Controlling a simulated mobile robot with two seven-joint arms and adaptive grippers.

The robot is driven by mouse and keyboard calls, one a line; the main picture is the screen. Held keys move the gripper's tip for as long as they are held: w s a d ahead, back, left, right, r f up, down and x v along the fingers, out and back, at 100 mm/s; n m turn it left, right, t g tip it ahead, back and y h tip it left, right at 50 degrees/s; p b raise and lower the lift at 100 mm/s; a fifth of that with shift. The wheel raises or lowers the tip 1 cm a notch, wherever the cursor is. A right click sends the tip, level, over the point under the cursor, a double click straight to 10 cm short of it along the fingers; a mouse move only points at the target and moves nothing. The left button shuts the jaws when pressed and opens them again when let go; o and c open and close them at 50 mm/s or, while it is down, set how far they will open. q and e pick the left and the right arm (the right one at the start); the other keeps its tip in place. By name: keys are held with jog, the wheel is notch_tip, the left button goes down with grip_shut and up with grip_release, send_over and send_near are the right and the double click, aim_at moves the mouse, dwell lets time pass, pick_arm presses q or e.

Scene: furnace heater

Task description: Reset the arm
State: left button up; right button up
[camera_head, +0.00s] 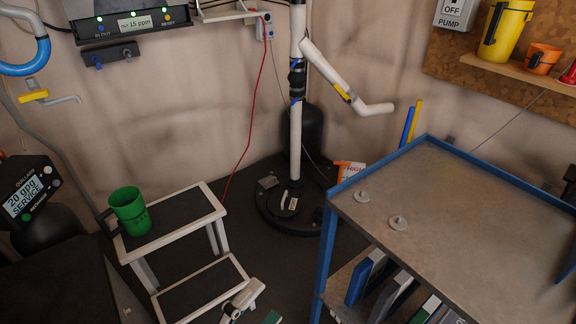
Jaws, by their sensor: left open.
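Neither of my grippers can be made out in the head view, and no arm crosses the picture. What they may hold or touch is not shown. A green mug (130,211) stands upright on the top step of a white-framed step stool (188,214) at the left.
A blue-framed cart (470,210) with two small grey discs (398,222) on top fills the right. Binders (366,277) stand on its lower shelf. A white pipe stand (296,130) rises at the back. A wall shelf (520,68) holds yellow and orange mugs. Dark floor shows between stool and cart.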

pick_arm(q)
jog(key=s+a+f+n+g+y, duration=0.4)
jog(key=s+a+f+n+y, duration=0.65)
jog(key=n, duration=0.85)
jog(key=a+r+h+p, duration=0.1)
jog(key=a+r+p, duration=0.2)
jog(key=p, duration=0.8)
pick_arm(e)
notch_tip(320, 180, up, 6)
jog(key=w+d, duration=0.1)
jog(key=d, duration=0.1)
pick_arm(q)
jog(key=shift+n+g, duration=0.4)
jog(key=s+p, duration=0.1)
jog(key=p, duration=0.1)
jog(key=s+a+f+p, duration=0.1)
jog(key=p, duration=0.1)
jog(key=s+a+p, duration=0.1)
jog(key=p, duration=0.1)
jog(key=shift+s+a+f, duration=0.1)
jog(key=shift+s+f, duration=0.15)
jog(key=shift+s, duration=0.05)
pick_arm(e)
jog(key=shift+g+h, duration=0.5)
jog(key=shift+h, duration=0.1)
jog(key=s, duration=0.1)
jog(key=s+d+f, duration=0.1)
jog(key=s, duration=0.1)
jog(key=shift+s+d+f, duration=0.25)
jog(key=shift+d+f, duration=0.05)
